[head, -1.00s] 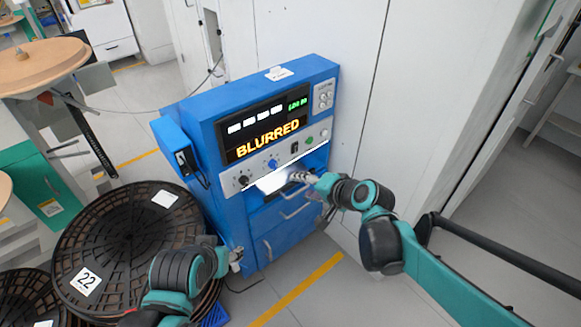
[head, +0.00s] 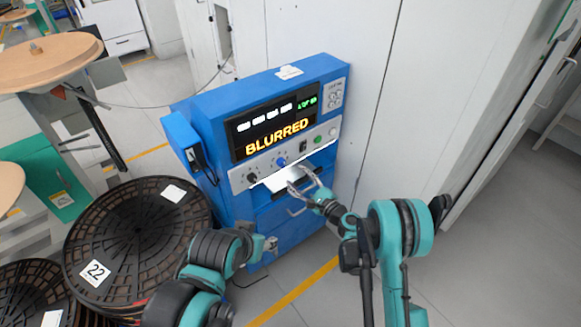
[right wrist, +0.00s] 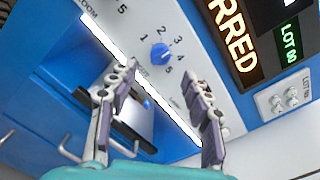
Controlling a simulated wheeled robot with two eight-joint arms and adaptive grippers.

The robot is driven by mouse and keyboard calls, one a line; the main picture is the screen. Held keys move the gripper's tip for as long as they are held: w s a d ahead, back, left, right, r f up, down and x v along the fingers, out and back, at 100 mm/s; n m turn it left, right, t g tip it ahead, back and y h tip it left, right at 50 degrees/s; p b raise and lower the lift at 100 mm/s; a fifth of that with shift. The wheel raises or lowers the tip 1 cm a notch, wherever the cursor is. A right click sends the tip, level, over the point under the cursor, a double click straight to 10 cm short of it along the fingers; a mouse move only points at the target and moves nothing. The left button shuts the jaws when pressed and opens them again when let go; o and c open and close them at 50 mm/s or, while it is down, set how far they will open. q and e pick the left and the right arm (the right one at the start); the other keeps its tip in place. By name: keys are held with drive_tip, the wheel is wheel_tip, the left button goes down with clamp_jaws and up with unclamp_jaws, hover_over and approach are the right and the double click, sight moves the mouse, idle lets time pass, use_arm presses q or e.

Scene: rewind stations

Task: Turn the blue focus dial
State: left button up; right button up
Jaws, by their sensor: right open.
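The blue focus dial (head: 281,162) sits on the grey control strip of the blue machine, below the display. In the right wrist view the dial (right wrist: 160,53) has numbers 1 to 5 around it; its exact setting is hard to read. My right gripper (head: 303,180) is open and empty in front of the strip, below and right of the dial in the head view. In the right wrist view its fingers (right wrist: 158,76) are spread, with the dial just beyond the gap between their tips. My left gripper (head: 270,244) is low beside the machine's front; its jaw opening is unclear.
The display (head: 277,127) reads BLURRED. A black knob (head: 251,178) is left of the dial; a green button (head: 317,139) is to the right. A lit slot with a white sheet (head: 285,180) and drawer handles lie below. Black reels (head: 140,225) stand at left.

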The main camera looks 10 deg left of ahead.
sight(284, 165)
drive_tip(key=b+x, duration=0.1)
drive_tip(key=x, duration=0.5)
drive_tip(key=shift+w+a+b, duration=0.1)
drive_tip(key=shift+a+b, duration=0.1)
drive_tip(key=shift+b, duration=0.2)
drive_tip(key=shift+w+a, duration=0.25)
drive_tip(key=shift+a, duration=0.05)
clamp_jaws()
